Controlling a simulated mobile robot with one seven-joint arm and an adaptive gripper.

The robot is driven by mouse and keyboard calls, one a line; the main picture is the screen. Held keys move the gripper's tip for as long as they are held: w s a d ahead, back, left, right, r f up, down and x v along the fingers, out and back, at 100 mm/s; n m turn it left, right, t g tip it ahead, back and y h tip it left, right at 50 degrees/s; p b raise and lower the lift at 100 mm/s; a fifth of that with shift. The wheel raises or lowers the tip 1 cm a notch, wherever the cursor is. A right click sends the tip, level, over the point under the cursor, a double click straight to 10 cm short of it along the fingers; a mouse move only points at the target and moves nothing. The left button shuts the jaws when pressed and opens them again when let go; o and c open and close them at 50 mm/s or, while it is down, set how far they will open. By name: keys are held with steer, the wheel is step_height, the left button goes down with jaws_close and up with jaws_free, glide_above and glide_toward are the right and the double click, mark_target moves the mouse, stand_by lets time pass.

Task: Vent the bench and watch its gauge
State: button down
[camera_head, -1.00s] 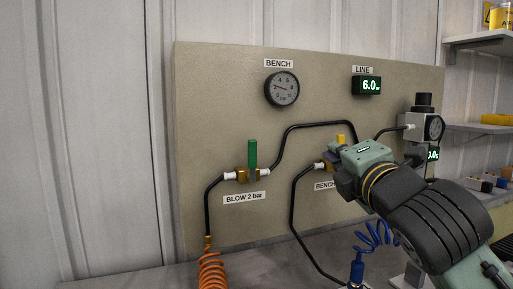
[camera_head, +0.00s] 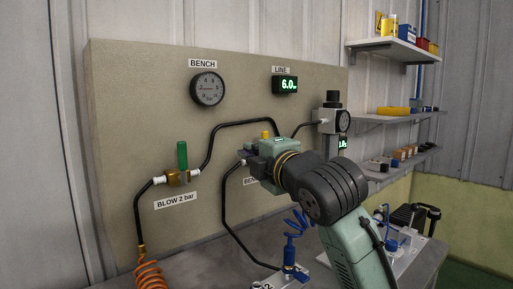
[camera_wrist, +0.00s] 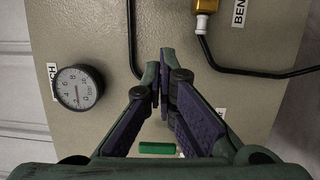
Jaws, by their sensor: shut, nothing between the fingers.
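The BENCH gauge (camera_head: 208,89) is a round dark dial at the upper part of the beige panel (camera_head: 130,110). It also shows in the wrist view (camera_wrist: 78,88), its red needle pointing down in that picture; the exact value is not clear. The yellow-handled valve (camera_head: 265,134) above the BENCH label is mostly hidden behind my gripper (camera_head: 249,163) in the head view. A brass fitting (camera_wrist: 208,5) shows at the top edge of the wrist view. My gripper (camera_wrist: 160,72) is shut and empty, its tips in front of the panel; contact cannot be told.
The BLOW 2 bar valve (camera_head: 178,178) has an upright green handle. The LINE display (camera_head: 285,85) reads 6.0. A regulator (camera_head: 332,121) with a small green display is at right.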

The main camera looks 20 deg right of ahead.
steer(key=w+d+p, duration=0.2)
steer(key=w+d, duration=0.1)
steer(key=w, duration=0.3)
steer(key=shift+r+p, duration=0.15)
steer(key=shift+p, duration=0.25)
steer(key=shift+d, duration=0.1)
steer(key=shift+w+d+r, duration=0.15)
steer(key=shift+d+r, duration=0.1)
steer(key=shift+d, duration=0.35)
